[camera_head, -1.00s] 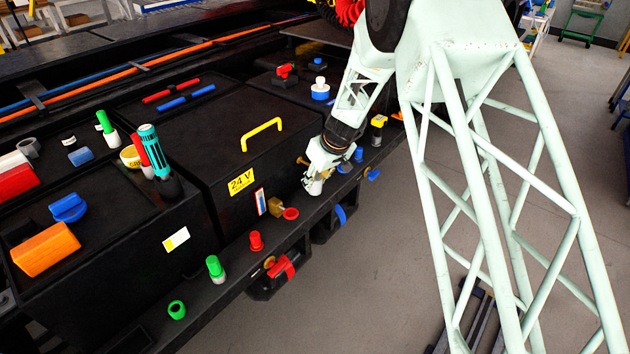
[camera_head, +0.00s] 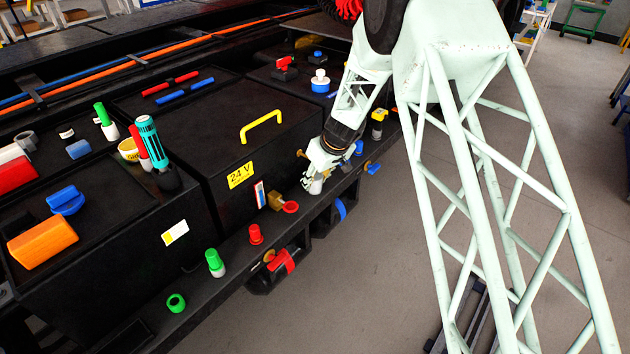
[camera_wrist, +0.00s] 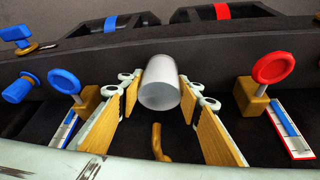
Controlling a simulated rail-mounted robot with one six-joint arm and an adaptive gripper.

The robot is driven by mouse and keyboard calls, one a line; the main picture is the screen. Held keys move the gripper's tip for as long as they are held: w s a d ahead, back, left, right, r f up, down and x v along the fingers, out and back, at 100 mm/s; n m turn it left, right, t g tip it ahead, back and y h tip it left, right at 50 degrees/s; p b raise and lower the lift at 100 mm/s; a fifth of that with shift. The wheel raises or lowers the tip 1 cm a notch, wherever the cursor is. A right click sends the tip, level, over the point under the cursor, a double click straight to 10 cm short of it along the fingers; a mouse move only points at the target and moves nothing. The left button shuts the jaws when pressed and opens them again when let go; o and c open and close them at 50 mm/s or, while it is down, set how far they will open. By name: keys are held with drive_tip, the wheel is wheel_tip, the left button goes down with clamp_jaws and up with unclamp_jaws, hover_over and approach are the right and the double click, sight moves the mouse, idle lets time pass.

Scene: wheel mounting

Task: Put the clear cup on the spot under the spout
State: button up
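The clear cup (camera_wrist: 160,85) shows as a pale grey-white cylinder in the middle of the wrist view. In the head view, the cup (camera_head: 315,187) is at the tip of my gripper (camera_head: 314,176), by the narrow front ledge. In the wrist view, the wood-coloured pads of my gripper (camera_wrist: 160,97) lie close against both sides of the cup, and it appears held between them. A curved brass spout (camera_wrist: 157,140) shows between the fingers, nearer the camera than the cup. The spot under the spout cannot be made out.
A red round handle on a brass block (camera_wrist: 274,68) stands right of my gripper, and a blue one (camera_wrist: 64,81) stands left. A blue knob (camera_wrist: 19,88) is farther left. Along the ledge (camera_head: 238,246) are a red cap (camera_head: 255,234) and a green-topped bottle (camera_head: 214,262).

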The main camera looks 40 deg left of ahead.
drive_tip(key=shift+o, duration=1.4)
drive_tip(key=shift+r, duration=0.2)
drive_tip(key=shift+d+r+p, duration=0.2)
drive_tip(key=shift+r+p, duration=0.15)
drive_tip(key=shift+r, duration=0.2)
drive_tip(key=p+v, duration=0.1)
drive_tip(key=v, duration=0.9)
drive_tip(key=shift+d+r, duration=0.25)
drive_tip(key=shift+r, duration=0.05)
drive_tip(key=shift+s, duration=0.15)
